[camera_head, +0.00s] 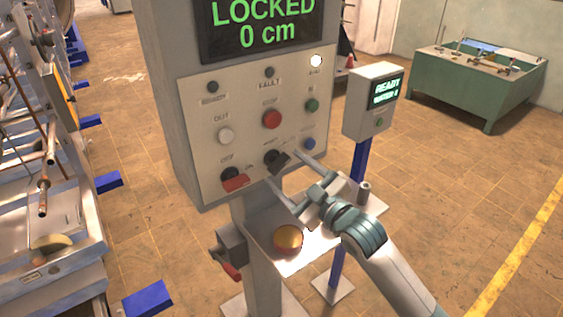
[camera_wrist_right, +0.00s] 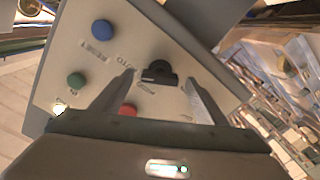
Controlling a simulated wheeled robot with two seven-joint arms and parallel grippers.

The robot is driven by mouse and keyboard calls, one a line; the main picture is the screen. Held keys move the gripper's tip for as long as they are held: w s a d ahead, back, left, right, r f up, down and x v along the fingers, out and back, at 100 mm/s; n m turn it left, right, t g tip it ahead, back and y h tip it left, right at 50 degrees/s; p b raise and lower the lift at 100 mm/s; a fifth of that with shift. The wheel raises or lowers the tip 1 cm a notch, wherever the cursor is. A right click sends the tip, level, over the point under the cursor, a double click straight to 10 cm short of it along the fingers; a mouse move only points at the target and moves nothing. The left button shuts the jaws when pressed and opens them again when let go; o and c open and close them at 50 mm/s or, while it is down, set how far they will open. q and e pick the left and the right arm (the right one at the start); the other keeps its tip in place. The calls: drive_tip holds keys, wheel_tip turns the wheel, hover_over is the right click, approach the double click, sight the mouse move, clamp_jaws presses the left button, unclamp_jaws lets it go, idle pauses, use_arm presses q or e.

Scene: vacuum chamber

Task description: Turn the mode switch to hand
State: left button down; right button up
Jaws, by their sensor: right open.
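The mode switch (camera_head: 277,158) is a black knob low in the middle of the grey control panel (camera_head: 205,172). Its small labels are too blurred to read surely. In the right wrist view the black knob (camera_wrist_right: 159,73) lies between and ahead of the fingertips. My right gripper (camera_head: 284,168) is open, its two fingers apart on either side of the knob. No finger visibly touches the knob, though the exact depth is hard to tell. The gripper also shows in the wrist view (camera_wrist_right: 159,82), with nothing held. My left gripper is not in view.
A red-handled switch (camera_head: 235,182) is left of the knob; a red button (camera_head: 272,118) is above, a blue button (camera_head: 309,144) right. The display (camera_head: 262,25) reads LOCKED 0 cm. A READY box (camera_head: 373,103) stands right.

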sight(277, 162)
drive_tip(key=shift+x, duration=1.45)
drive_tip(key=c, duration=1.1)
drive_tip(key=shift+o, duration=0.2)
drive_tip(key=shift+n+p, duration=0.4)
drive_tip(key=shift+n, duration=0.1)
drive_tip(key=n+p, duration=0.1)
drive_tip(key=n, duration=0.4)
drive_tip(key=shift+d+r, duration=0.1)
drive_tip(key=n+p, duration=0.2)
drive_tip(key=n, duration=0.4)
